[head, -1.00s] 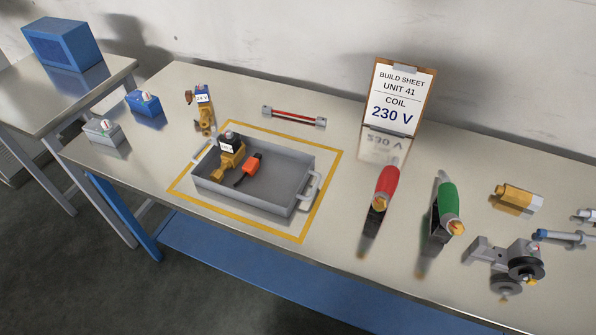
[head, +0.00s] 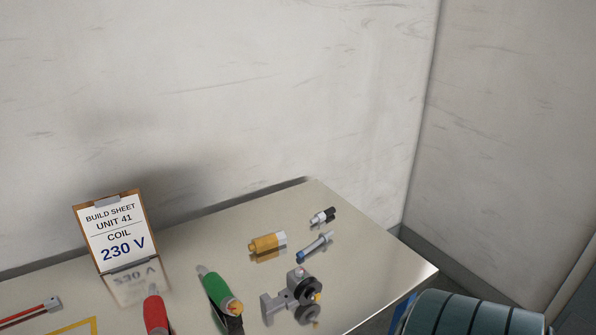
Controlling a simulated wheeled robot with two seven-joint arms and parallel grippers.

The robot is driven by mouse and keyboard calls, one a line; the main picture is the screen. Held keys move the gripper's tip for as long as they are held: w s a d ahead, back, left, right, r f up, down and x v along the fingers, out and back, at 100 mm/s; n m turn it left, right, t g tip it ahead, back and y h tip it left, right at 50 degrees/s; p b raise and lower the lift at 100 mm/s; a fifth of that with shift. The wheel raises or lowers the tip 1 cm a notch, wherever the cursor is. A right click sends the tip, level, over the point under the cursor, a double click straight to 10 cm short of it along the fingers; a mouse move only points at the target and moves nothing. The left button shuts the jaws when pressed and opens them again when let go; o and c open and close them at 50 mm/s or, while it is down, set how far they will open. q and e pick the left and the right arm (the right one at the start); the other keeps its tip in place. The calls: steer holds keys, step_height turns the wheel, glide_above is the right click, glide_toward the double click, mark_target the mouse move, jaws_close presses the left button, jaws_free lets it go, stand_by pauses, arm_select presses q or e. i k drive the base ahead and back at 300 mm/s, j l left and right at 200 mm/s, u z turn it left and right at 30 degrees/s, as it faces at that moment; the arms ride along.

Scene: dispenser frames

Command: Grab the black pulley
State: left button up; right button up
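A black pulley-like wheel (head: 309,287) sits on a grey metal bracket (head: 274,305) near the right end of the table, in the lower middle of the head view. A brass-coloured piece shows at the wheel's right side. The wheel's dark reflection shows below it on the glossy table top. Neither of my grippers is in view, so their state and distance from the wheel do not show.
A blue-tipped grey rod (head: 318,246), a brass-and-grey cylinder (head: 267,246) and a small grey-and-black part (head: 323,216) lie behind the bracket. A teal ribbed object (head: 480,315) stands beyond the table's right edge.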

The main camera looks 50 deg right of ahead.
mark_target(300, 289)
steer(key=z, duration=0.5)
steer(key=j+z, duration=0.15)
steer(key=z, duration=0.85)
steer(key=j+z, duration=0.1)
steer(key=z, duration=0.4)
steer(key=k+l, duration=0.05)
